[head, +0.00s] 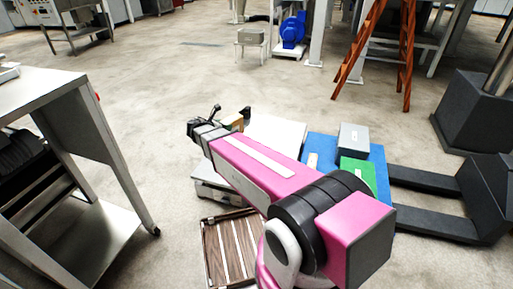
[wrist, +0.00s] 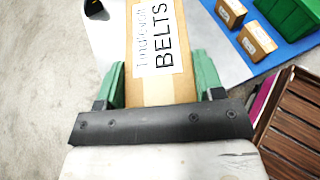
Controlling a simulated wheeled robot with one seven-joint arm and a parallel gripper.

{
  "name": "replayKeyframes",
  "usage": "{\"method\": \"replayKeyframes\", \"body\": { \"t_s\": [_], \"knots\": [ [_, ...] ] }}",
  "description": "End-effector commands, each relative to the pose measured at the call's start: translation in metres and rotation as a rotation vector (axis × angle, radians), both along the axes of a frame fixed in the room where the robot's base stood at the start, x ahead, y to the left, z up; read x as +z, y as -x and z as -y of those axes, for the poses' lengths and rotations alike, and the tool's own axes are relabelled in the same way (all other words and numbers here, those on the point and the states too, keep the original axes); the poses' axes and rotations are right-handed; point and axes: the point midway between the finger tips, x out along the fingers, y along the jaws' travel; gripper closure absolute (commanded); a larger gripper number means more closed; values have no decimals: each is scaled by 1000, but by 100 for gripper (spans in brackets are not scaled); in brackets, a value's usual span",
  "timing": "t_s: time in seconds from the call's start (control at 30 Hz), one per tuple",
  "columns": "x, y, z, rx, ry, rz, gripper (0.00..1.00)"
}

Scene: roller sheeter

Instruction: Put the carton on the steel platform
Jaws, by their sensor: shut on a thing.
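My gripper (wrist: 160,64) is shut on a brown carton (wrist: 158,92), with one green finger on each side. The carton has a white label reading "BELTS" and runs out of the top of the wrist view. In the head view a small brown part of the carton (head: 238,119) shows past my wrist; my arm hides much of this area. The pale steel platform (head: 277,130) lies just right of the carton there. In the wrist view a pale platform surface (wrist: 222,58) shows right of the carton. Whether the carton touches it, I cannot tell.
Right of the platform is a blue surface (head: 320,145) with a grey box (head: 353,137), a green box (head: 357,172) and small cartons (wrist: 257,41). A slatted brown crate (head: 232,250) lies in front. A steel table (head: 60,95) stands left. Open floor lies behind.

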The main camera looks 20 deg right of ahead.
Motion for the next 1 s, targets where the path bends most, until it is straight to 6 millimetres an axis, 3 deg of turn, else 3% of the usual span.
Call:
{"method": "replayKeyframes", "body": {
  "t_s": [0.03,0.2,0.5,0.6,0.77,0.87,1.0],
  "knots": [
    [-21,-15,-10,-2,3,-3,77],
    [-79,-39,-33,-15,4,-2,77],
    [-177,-65,-68,-30,11,4,77],
    [-199,-68,-74,-34,13,6,77],
    [-216,-70,-77,-38,14,9,77],
    [-224,-72,-70,-39,15,9,77],
    [-238,-78,-46,-41,14,8,77]
  ]
}}
